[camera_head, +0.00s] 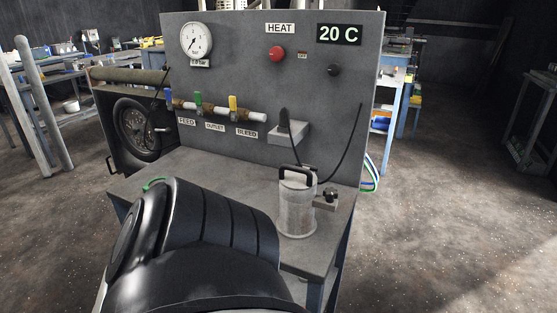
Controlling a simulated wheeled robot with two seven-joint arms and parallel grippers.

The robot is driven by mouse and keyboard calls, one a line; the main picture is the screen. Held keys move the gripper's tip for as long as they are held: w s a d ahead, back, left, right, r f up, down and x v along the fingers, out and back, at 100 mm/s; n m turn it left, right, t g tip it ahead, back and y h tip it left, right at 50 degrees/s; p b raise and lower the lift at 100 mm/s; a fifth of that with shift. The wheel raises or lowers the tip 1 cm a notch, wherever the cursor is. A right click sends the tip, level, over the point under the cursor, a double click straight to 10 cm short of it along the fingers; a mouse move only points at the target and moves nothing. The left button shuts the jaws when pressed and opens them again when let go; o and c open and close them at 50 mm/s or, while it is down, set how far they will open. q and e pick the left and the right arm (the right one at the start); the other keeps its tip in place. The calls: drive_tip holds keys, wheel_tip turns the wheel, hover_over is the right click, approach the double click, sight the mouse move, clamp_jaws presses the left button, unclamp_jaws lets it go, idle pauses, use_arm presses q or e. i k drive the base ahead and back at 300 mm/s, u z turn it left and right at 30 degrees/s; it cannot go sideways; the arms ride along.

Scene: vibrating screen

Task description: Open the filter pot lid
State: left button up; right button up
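The filter pot (297,212) is a pale metallic cylinder standing upright on the right part of the grey bench top. Its lid (298,184) sits on top and looks closed, with a black arched handle (297,171) above it. A dark knob or clamp (327,196) sticks out at the pot's upper right side. A large black link of my arm fills the lower left and middle foreground, to the left of the pot, and hides part of the bench. Neither gripper's fingers are visible.
Behind the bench top (215,168) stands a grey panel (235,60) with a gauge (196,41), a red button (277,54) and a pipe with blue, green and yellow valve handles (233,106). A black cable (346,150) hangs behind the pot. Open floor lies right.

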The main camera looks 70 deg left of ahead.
sight(297, 183)
drive_tip(key=k, duration=0.65)
drive_tip(key=u, duration=1.15)
